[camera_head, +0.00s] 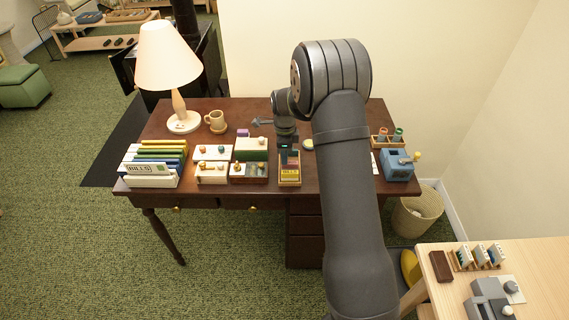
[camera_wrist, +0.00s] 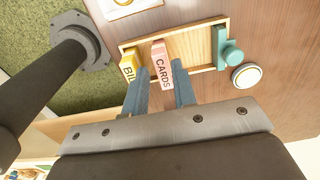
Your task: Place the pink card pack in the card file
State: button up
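The card file is a small wooden tray (camera_head: 290,184) near the front edge of the brown desk, and it also fills the middle of the wrist view (camera_wrist: 202,41). The pink card pack (camera_wrist: 161,62), labelled CARDS, stands within the tray's outline beside a yellow divider (camera_wrist: 129,65) marked BILLS. A teal piece (camera_wrist: 229,52) is at the tray's other end. My gripper (camera_wrist: 161,78) points down over the tray, its two blue-grey fingers apart on either side of the pink pack. Narrow gaps show beside the pack. The pack's lower part is hidden.
A blue sharpener-like device (camera_head: 397,166) and a small wooden rack (camera_head: 380,145) are at the right.

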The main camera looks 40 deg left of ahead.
aim_at(290, 168)
notch_tip(290, 168, up, 6)
dwell(0.5)
notch_tip(290, 168, down, 12)
jog(key=shift+r, duration=1.95)
jog(key=shift+f, duration=0.15)
